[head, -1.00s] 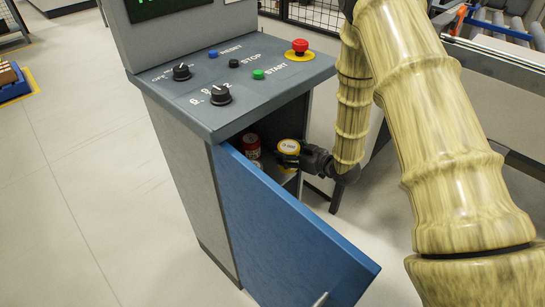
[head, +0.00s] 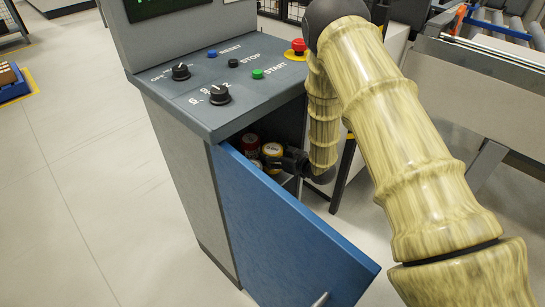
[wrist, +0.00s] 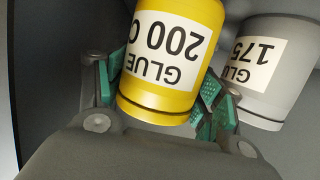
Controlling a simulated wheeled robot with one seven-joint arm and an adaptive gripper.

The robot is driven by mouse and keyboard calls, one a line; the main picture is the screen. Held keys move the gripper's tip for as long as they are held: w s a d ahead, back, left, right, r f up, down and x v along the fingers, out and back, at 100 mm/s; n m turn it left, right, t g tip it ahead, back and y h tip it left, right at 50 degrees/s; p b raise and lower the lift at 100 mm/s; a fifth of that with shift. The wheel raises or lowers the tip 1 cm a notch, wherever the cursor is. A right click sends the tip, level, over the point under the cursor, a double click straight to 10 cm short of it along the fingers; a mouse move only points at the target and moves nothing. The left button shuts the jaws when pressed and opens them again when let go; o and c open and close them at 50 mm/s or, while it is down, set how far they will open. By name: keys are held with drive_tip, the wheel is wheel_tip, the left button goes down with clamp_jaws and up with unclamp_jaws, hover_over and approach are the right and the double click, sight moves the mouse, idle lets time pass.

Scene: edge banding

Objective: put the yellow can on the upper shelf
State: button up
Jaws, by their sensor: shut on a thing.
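The yellow can (head: 272,150) is inside the open cabinet, close beside a red can (head: 252,142). My gripper (head: 281,159) reaches in from the right and is shut on the yellow can. In the wrist view the yellow can (wrist: 172,55) sits between the green finger pads of my gripper (wrist: 160,95), its "GLUE 200" label upside down in the picture. I cannot tell whether the can's base touches a shelf. The cabinet door and top hide most of the shelves.
A grey can (wrist: 272,70) labelled "GLUE 175" stands close to the right of the yellow can in the wrist view. The blue cabinet door (head: 290,235) hangs open below my arm. The control panel top (head: 225,85) overhangs the opening.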

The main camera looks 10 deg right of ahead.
drive_tip(key=shift+w+a+f, duration=0.1)
drive_tip(key=shift+w+f, duration=0.1)
drive_tip(key=shift+f, duration=0.35)
drive_tip(key=shift+f, duration=0.2)
drive_tip(key=o, duration=1.5)
drive_tip(key=shift+c, duration=0.2)
drive_tip(key=shift+r, duration=0.15)
drive_tip(key=v, duration=1.2)
